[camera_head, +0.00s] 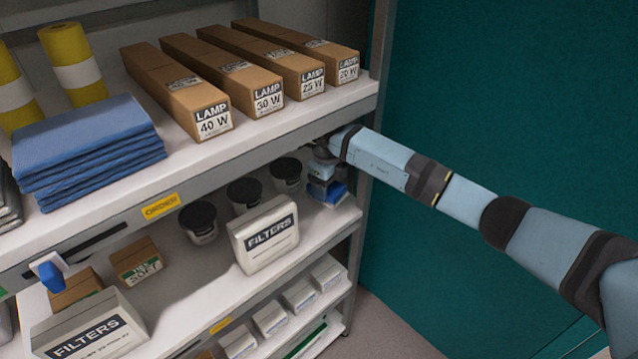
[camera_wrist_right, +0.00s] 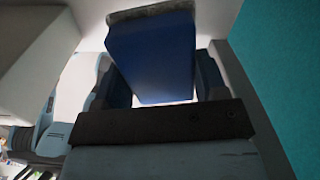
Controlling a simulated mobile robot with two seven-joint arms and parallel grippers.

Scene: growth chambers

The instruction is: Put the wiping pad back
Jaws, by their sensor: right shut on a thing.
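The wiping pad (camera_wrist_right: 150,62) is a blue block with a grey fuzzy layer at its far end in the right wrist view. My right gripper (camera_wrist_right: 160,84) is shut on it, one finger on each side. In the head view, my right gripper (camera_head: 323,172) reaches into the right end of the middle shelf (camera_head: 205,268). The blue of the pad (camera_head: 337,194) shows low beside the gripper, close to the shelf surface. I cannot tell whether the pad touches the shelf. My left gripper is not in view.
Dark-lidded tubs (camera_head: 244,193) and a white filters box (camera_head: 264,236) stand left of the gripper. The upper shelf, with lamp boxes (camera_head: 265,84) and folded blue cloths (camera_head: 85,150), is just above it. A shelf post (camera_head: 366,190) stands at right.

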